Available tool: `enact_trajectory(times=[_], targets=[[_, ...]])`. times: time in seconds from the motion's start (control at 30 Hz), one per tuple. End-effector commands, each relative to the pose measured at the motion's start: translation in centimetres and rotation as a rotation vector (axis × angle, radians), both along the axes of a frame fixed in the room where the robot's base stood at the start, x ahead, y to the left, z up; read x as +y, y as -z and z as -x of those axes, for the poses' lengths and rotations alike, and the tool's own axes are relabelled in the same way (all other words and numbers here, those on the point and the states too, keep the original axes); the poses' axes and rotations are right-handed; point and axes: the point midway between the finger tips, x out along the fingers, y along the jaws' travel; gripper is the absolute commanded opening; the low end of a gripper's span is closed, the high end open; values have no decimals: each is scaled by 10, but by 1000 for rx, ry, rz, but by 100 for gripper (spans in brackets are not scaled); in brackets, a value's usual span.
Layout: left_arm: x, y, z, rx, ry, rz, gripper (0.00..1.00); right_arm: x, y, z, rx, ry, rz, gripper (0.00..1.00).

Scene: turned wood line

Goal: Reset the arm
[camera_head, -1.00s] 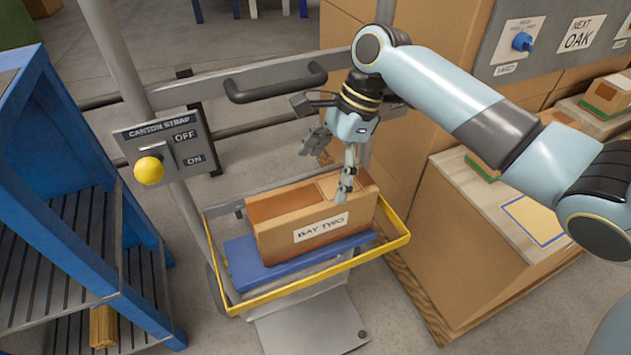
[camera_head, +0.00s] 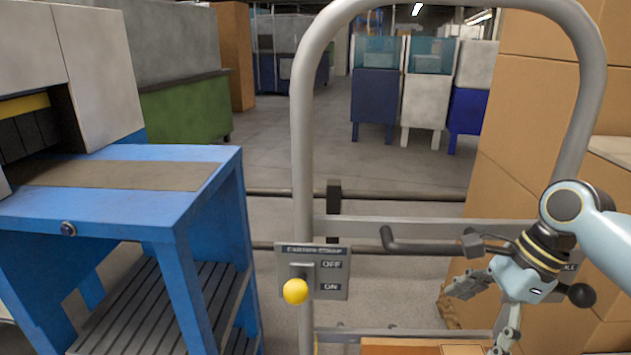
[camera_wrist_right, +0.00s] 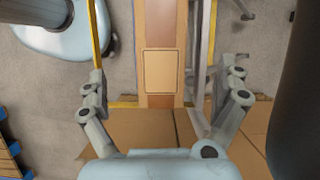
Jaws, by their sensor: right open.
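My right arm comes in from the right in the head view. Its gripper (camera_head: 487,316) is open and empty, with its fingers spread and pointing down. It hangs above the carton (camera_head: 400,347), whose top edge just shows at the bottom of that view. In the right wrist view the open fingers (camera_wrist_right: 165,95) stand apart on either side of the carton's top, which bears a tan square label (camera_wrist_right: 165,71). The carton lies below the fingers and apart from them. My left gripper is in neither current view.
A grey upright frame (camera_head: 303,180) with a carton strap panel (camera_head: 335,287) and yellow knob (camera_head: 295,291) stands in front. A blue slatted stand (camera_head: 195,215) is at left. Stacked cartons (camera_head: 525,110) rise at right.

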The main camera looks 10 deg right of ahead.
Motion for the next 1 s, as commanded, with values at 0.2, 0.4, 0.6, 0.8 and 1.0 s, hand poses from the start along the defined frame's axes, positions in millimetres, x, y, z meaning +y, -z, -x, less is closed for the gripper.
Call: enact_trajectory(times=[0.2,0.4,0.6,0.8,1.0], targets=[[0,0,0,0,0,0,40,23,19,44,-144,-372,120,100],[0,0,0,0,0,0,40,42,20,106,-341,-968,333,100],[1,0,0,1,0,-1,40,44,6,141,-412,-1328,472,100],[1,0,1,1,0,-1,40,41,-11,166,-428,-1581,571,100],[0,0,1,1,0,0,40,34,-29,188,-410,-1801,653,100]])
